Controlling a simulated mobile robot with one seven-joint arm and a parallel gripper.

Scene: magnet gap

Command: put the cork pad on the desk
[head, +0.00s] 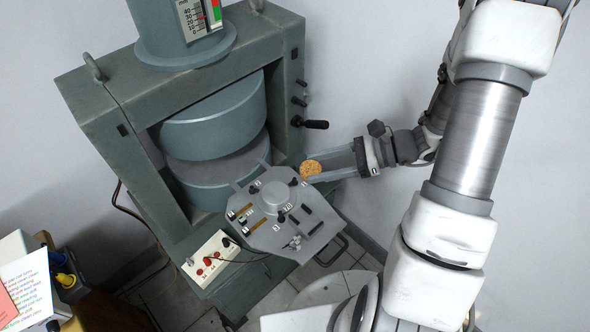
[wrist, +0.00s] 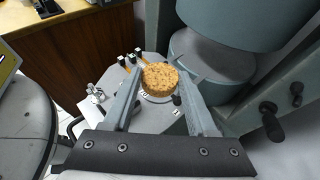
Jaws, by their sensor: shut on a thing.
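The cork pad (head: 311,168) is a small round tan disc with dark specks. My gripper (head: 312,174) is shut on it, and the pad sits between the fingertips. In the wrist view the cork pad (wrist: 160,79) shows between the two long grey fingers, near their tips. It is held over the grey plate (head: 266,232) in front of the magnet; the gap below it is hard to tell. In the wrist view a wooden desk (wrist: 75,45) stands at the upper left, with small dark items on its top.
The big green magnet (head: 95,125) with its two round poles stands beside the plate. Small pieces, brass strips and dark blocks lie on the plate. A white socket box (head: 212,257) is below it. A dark handle (head: 315,124) sticks out of the magnet frame. A round grey stool-like top (wrist: 22,125) shows in the wrist view.

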